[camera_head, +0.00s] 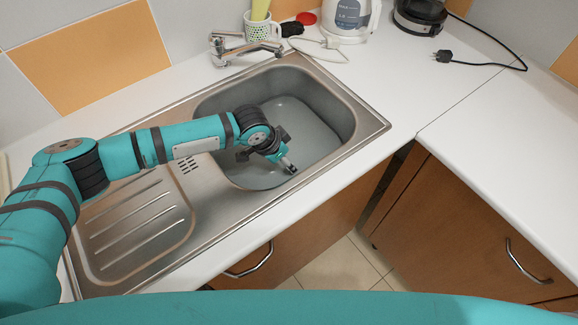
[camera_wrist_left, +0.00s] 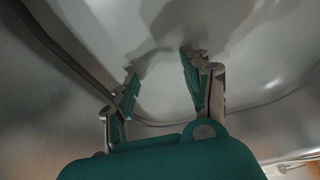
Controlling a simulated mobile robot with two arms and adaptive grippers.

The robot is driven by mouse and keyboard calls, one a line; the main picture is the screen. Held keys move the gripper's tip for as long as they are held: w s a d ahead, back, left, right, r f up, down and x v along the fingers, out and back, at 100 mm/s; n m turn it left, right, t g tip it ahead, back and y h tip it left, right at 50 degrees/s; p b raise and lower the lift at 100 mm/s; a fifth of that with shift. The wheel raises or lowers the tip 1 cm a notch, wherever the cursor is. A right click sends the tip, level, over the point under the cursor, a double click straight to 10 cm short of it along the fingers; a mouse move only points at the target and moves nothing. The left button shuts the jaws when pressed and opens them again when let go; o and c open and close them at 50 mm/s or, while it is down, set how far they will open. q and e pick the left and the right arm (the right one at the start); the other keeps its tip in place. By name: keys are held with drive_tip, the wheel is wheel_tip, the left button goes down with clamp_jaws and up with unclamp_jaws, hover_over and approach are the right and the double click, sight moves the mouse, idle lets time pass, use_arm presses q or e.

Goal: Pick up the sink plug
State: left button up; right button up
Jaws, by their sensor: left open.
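I cannot make out a sink plug for certain in either view. The steel sink basin (camera_head: 325,100) is at the middle of the head view, and its smooth surface also fills much of the left wrist view (camera_wrist_left: 240,85). My left gripper (camera_head: 288,166) reaches down into the basin, near its front side. In the left wrist view my left gripper (camera_wrist_left: 160,64) is open, with a clear gap between its fingers and nothing seen held. Its shadow falls on the basin surface. Part of the basin floor is hidden behind my left arm. My right gripper is not in view.
A tap (camera_head: 245,47) stands behind the basin. A patterned cup (camera_head: 262,25), a small red round object (camera_head: 306,18), a white kettle (camera_head: 347,18) and a black plug with cable (camera_head: 444,56) lie farther back. The right counter (camera_head: 500,150) is mostly clear.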

use_arm(q)
drive_tip(key=shift+x, duration=1.45)
drive_tip(key=shift+a, duration=0.1)
clamp_jaws()
